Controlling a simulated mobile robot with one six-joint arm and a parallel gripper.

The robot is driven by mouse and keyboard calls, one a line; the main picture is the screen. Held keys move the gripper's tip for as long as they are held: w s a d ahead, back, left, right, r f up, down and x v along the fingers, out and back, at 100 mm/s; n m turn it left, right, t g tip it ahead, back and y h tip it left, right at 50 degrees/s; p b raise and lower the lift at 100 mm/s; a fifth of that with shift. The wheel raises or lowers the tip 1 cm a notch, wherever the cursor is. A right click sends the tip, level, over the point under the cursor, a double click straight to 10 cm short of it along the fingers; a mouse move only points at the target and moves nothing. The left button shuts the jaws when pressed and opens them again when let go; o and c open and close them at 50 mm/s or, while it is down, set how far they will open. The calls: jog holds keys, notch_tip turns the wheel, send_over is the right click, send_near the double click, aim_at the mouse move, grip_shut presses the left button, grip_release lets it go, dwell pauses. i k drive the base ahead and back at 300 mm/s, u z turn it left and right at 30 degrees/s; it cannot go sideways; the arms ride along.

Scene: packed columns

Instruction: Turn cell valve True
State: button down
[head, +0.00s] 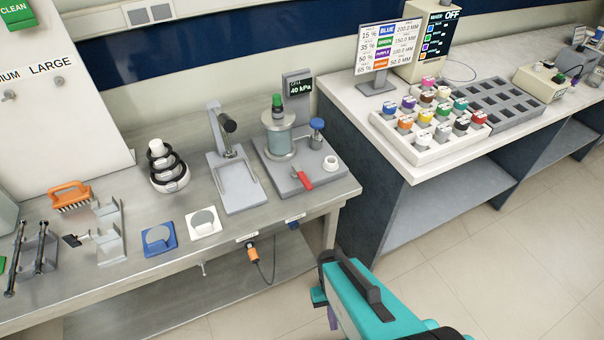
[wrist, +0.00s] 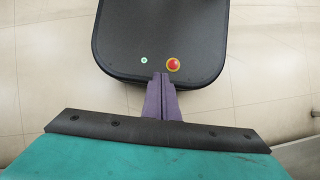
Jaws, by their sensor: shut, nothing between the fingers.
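A grey station (head: 264,172) stands near the right end of the steel bench in the head view. It carries a clear cylinder (head: 279,143) with a green and black top. Its small display (head: 299,88) reads "CELL 40 kPa". A red lever (head: 304,180) lies at the front of the station, and a blue knob (head: 317,124) stands on a post at its right. I cannot tell from a label which is the cell valve. My gripper (wrist: 160,80) has its purple fingers together and empty in the wrist view, over my base. It is well away from the station.
A grey press stand (head: 236,180) is close left of the station. A white cup (head: 330,163) sits at its right corner. The right bench holds a rack of coloured jars (head: 432,120). Floor (head: 470,250) is open in front of the benches.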

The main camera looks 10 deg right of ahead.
aim_at(306, 182)
jog(key=z, duration=1.05)
jog(key=k, duration=0.6)
jog(key=u, duration=0.9)
